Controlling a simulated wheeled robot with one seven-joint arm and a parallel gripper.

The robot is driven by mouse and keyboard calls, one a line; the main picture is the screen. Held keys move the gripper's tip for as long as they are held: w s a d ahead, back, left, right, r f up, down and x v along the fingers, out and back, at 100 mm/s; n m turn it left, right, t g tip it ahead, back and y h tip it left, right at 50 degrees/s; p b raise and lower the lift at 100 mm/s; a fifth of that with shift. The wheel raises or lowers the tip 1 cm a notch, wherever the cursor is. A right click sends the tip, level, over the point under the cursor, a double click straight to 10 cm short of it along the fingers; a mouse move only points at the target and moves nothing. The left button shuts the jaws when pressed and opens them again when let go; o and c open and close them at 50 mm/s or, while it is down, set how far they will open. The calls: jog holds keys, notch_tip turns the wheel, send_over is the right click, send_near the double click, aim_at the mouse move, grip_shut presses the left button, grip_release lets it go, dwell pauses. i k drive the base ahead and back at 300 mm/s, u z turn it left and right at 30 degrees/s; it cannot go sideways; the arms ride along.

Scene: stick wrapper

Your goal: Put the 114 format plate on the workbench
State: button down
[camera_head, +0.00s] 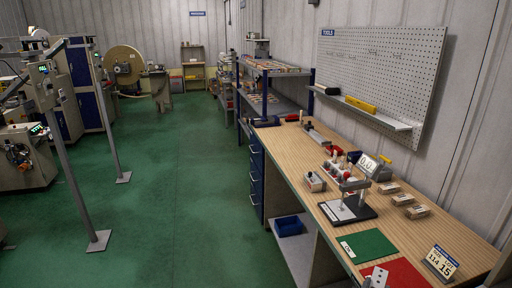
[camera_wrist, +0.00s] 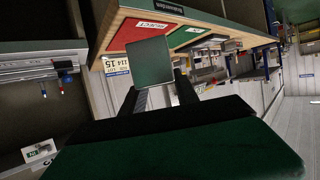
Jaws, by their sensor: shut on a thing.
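My gripper (camera_wrist: 157,82) shows in the wrist view, its two dark fingers on either side of a square, dark greenish plate (camera_wrist: 152,62). It is shut on this plate; no number on it is readable, so I cannot tell whether it is the 114 format plate. The wooden workbench (camera_head: 455,240) runs along the right in the head view; its edge also shows in the wrist view (camera_wrist: 108,22). In the head view a pale grey piece with dark holes (camera_head: 378,277) shows at the bottom edge, overlapping the red mat; I cannot tell whether it is the held plate.
On the bench lie a green mat (camera_head: 367,245), a red mat (camera_head: 402,274), a card reading 114 and 15 (camera_head: 440,262), a gauge stand (camera_head: 350,205) and several small blocks (camera_head: 403,199). A pegboard (camera_head: 380,70) hangs behind. Green floor (camera_head: 180,190) is open to the left.

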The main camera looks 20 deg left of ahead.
aim_at(297, 151)
jog(key=u, duration=1)
jog(key=i, duration=1.3)
jog(key=u, duration=0.5)
jog(key=i, duration=1.95)
jog(key=z, duration=1.1)
jog(key=i, duration=0.6)
jog(key=z, duration=0.35)
